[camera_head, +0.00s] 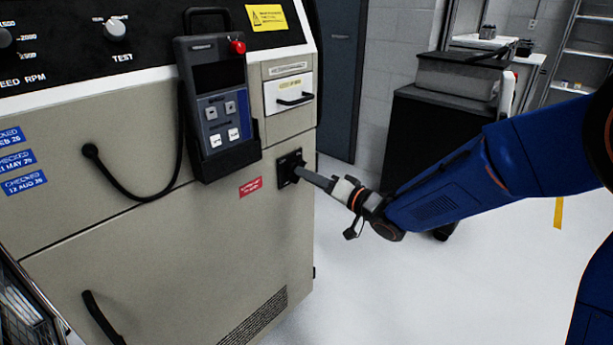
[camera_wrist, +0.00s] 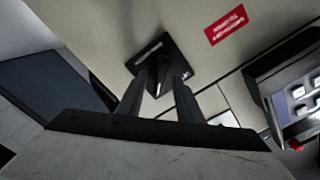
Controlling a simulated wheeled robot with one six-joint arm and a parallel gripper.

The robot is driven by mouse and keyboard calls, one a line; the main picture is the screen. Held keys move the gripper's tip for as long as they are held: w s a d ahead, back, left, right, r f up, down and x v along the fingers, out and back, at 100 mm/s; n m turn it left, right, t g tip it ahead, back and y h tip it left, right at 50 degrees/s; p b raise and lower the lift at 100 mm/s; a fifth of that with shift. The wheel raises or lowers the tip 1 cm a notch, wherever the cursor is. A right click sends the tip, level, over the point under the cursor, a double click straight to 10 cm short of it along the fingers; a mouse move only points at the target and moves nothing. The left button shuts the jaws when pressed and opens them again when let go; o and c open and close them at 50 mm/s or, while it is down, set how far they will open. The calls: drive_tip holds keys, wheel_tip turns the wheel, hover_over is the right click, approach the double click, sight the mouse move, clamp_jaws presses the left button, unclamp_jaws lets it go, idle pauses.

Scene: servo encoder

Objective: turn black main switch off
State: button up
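The black main switch is a square black plate (camera_head: 285,160) with a knob on the beige cabinet's front, near its right edge. In the wrist view the plate (camera_wrist: 175,57) shows tilted, with the dark knob (camera_wrist: 157,84) standing out from it. My gripper (camera_head: 301,171) reaches in from the right, its tips close to the plate. In the wrist view my gripper (camera_wrist: 161,76) has its two fingers apart, one on either side of the knob. Gaps seem to show beside the knob; whether a finger touches it is unclear. The switch's markings are too small to read.
A red label (camera_head: 251,187) is left of the switch. A handheld control unit (camera_head: 218,100) with a red button hangs above left, its cable looping down. A drawer (camera_head: 289,93) with a black handle is above. Open floor (camera_head: 400,290) lies right of the cabinet; a black cart (camera_head: 425,130) stands behind.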

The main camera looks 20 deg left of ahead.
drive_tip(key=shift+w+a, duration=0.25)
drive_tip(key=shift+a, duration=0.35)
drive_tip(key=shift+c, duration=0.6)
clamp_jaws()
drive_tip(key=shift+n, duration=0.4)
drive_tip(key=n, duration=1.7)
drive_tip(key=shift+s, duration=0.15)
